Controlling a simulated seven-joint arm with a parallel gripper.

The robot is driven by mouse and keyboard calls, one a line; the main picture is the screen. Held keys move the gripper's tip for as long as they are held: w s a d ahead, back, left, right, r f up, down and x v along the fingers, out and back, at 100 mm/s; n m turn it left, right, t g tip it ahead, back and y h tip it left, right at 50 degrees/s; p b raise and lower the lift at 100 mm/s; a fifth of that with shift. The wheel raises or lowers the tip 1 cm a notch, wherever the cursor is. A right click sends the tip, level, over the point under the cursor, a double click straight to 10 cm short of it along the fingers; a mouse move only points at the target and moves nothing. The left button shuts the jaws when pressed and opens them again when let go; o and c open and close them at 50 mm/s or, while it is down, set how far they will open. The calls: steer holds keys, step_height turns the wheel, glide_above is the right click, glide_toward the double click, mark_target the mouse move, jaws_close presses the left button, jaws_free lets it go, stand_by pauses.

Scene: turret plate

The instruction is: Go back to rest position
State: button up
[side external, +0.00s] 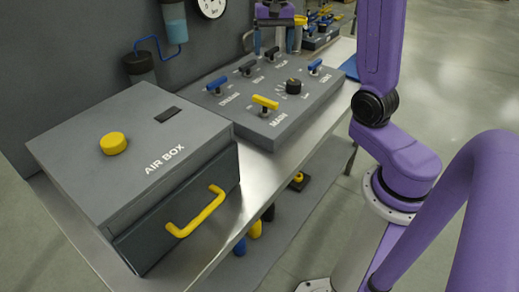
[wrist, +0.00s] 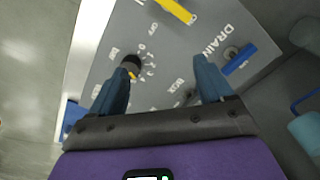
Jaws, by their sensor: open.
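My gripper (wrist: 163,68) is open and empty, its two blue-grey fingers spread apart above the control panel in the wrist view. In the side external view my gripper (side external: 277,42) is at the panel's far end, partly cut off by the top edge. The grey control panel (side external: 285,125) lies on the metal bench. It carries a yellow MAIN lever (side external: 265,102), a black dial (side external: 293,86), a blue DRAIN lever (side external: 217,83), another blue lever (side external: 315,65) and black levers (side external: 247,66). The fingers hide parts of the panel in the wrist view.
A grey AIR BOX (side external: 90,160) with a yellow knob (side external: 113,143) and yellow handle (side external: 197,212) stands at the near end of the bench. A wall with a gauge (side external: 211,5) and blue-tubed containers (side external: 138,66) runs behind. Open floor (side external: 460,75) lies to the right.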

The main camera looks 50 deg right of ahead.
steer(key=s+a+f+n, duration=0.2)
steer(key=s+a+n, duration=0.35)
steer(key=a, duration=0.25)
steer(key=s+a+f+n, duration=0.1)
steer(key=s+a+n, duration=0.45)
steer(key=a, duration=0.25)
steer(key=s+a+f+n, duration=0.1)
steer(key=s+f+n, duration=0.1)
steer(key=s+n, duration=0.3)
steer(key=s+a+f+n, duration=0.2)
steer(key=s+n, duration=0.3)
steer(key=s, duration=0.6)
steer(key=shift+f+n, duration=0.25)
steer(key=shift+n, duration=0.15)
steer(key=shift+a, duration=0.1)
